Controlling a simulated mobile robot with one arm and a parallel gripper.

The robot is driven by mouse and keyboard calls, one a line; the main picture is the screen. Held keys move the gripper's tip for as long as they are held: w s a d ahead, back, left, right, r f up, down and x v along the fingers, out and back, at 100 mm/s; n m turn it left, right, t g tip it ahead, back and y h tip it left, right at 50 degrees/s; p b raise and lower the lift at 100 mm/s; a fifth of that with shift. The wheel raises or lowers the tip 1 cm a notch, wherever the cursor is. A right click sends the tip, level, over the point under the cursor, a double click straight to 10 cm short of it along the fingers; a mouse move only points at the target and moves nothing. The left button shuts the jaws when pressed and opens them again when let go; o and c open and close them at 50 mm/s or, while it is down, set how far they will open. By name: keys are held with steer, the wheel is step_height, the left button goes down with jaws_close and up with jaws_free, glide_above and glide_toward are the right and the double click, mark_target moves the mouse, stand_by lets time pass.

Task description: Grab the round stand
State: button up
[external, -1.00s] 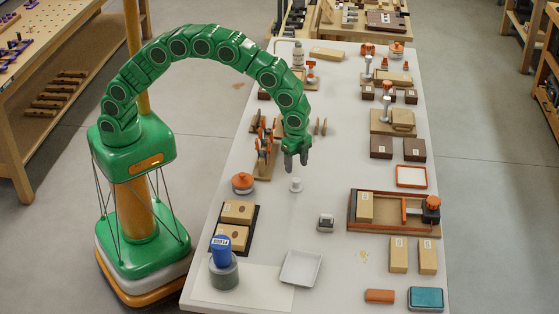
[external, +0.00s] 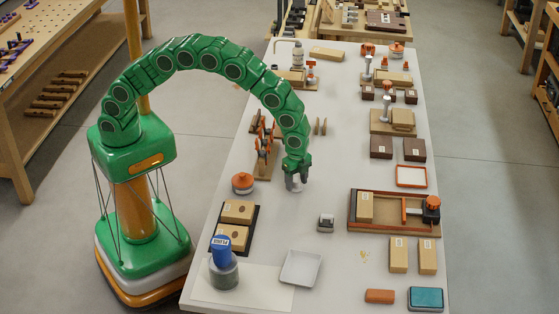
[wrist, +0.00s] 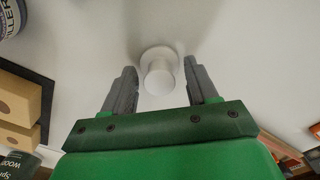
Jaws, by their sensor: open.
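The round stand (wrist: 160,73) is a small white piece with a wide round base and a narrower round top. In the wrist view it sits on the white table between and slightly beyond my two grey fingers. My gripper (wrist: 158,88) is open, with a gap on both sides of the stand. In the external view my gripper (external: 296,184) is low over the table and mostly hides the stand (external: 297,189); only a bit of white shows by the fingers.
An orange-topped round pot (external: 242,182) stands to the left of my gripper. A wooden fixture with orange parts (external: 265,150) is close behind on the left. A small grey block (external: 325,223) lies in front to the right. The table between is clear.

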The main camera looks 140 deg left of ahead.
steer(key=c, duration=1)
steer(key=shift+r, duration=0.1)
steer(key=shift+c, duration=0.2)
